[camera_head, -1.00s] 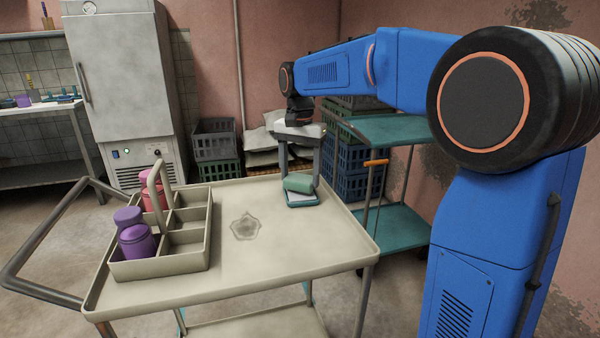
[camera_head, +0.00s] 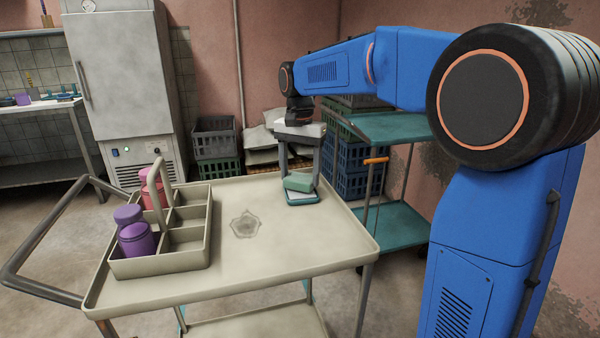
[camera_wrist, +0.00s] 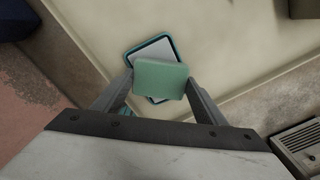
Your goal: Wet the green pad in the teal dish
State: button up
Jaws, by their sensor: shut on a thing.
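The green pad (camera_head: 299,182) is a pale green block held between the fingers of my gripper (camera_head: 300,177). The teal dish (camera_head: 302,202) is a small shallow square with a teal rim and a light inside, on the far right part of the cart top. In the wrist view my gripper (camera_wrist: 159,82) is shut on the green pad (camera_wrist: 159,79), and the teal dish (camera_wrist: 150,42) shows behind and below it. The pad hides part of the dish. I cannot tell whether the pad touches the dish.
The cream cart top (camera_head: 290,245) has a raised rim and a grey wet-looking stain (camera_head: 245,227). A divided caddy (camera_head: 160,268) with purple and pink jars stands at its left. A teal-shelved cart (camera_head: 400,127) stands behind at the right.

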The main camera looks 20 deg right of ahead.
aim_at(300, 177)
jog(key=shift+f, duration=0.4)
dwell(1.2)
jog(key=shift+r, duration=3.55)
